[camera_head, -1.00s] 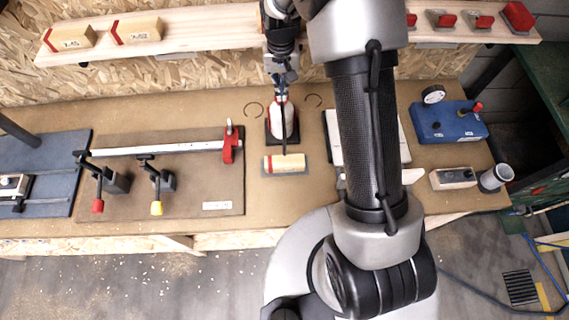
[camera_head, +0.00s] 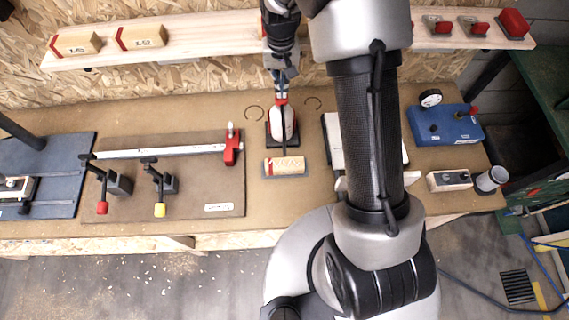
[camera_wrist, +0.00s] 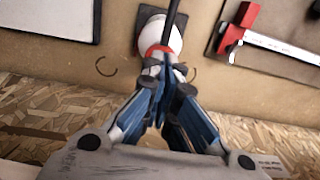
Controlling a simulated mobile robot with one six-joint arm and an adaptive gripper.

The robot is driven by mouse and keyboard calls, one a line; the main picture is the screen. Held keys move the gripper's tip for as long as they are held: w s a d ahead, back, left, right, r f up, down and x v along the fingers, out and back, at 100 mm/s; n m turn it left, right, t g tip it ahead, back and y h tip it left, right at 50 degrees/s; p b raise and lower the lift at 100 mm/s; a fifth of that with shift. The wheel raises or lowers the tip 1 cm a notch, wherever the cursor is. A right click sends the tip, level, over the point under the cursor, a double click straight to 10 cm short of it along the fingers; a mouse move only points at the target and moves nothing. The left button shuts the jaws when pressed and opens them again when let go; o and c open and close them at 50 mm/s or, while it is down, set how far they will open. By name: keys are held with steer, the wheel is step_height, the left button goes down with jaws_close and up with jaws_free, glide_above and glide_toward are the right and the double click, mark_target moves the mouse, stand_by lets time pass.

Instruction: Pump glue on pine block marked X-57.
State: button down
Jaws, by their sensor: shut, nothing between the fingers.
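The glue bottle (camera_head: 283,125) is white with a red collar and stands on a dark base at the middle of the bench. Its dark spout runs toward the front, over a pine block (camera_head: 271,168) with red marks on a grey plate. I cannot read its lettering surely, and no glue can be made out. My gripper (camera_head: 281,90) is shut and empty at the pump top, behind the block. In the wrist view my blue fingers (camera_wrist: 161,92) are together by the red collar of the bottle (camera_wrist: 155,30). Whether they touch the pump is unclear.
Two more marked blocks (camera_head: 76,42) (camera_head: 140,36) lie on the wall shelf (camera_head: 190,42). A clamp board (camera_head: 190,190) is left of the block. A white-topped board (camera_head: 334,140), partly behind my arm, and a blue gauge box (camera_head: 447,124) are to the right.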

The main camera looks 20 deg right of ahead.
steer(key=shift+r+p, duration=1.55)
steer(key=shift+r, duration=1.05)
steer(key=s+r+n+t+b, duration=0.1)
steer(key=s+r+b, duration=0.3)
steer(key=s+b, duration=0.15)
steer(key=s+r+t+b, duration=0.1)
steer(key=s+r+b, duration=0.25)
steer(key=s, duration=0.35)
steer(key=s+f+t+b, duration=0.1)
steer(key=s+f+b, duration=0.1)
steer(key=s, duration=0.3)
steer(key=s+f+b, duration=0.2)
steer(key=s+b, duration=0.2)
steer(key=s, duration=0.2)
steer(key=s+f+n+t+b, duration=0.1)
steer(key=s+f+b, duration=0.1)
steer(key=s, duration=0.3)
steer(key=shift+s+t+b, duration=0.25)
steer(key=shift+t+b, duration=0.05)
steer(key=shift+b, duration=0.55)
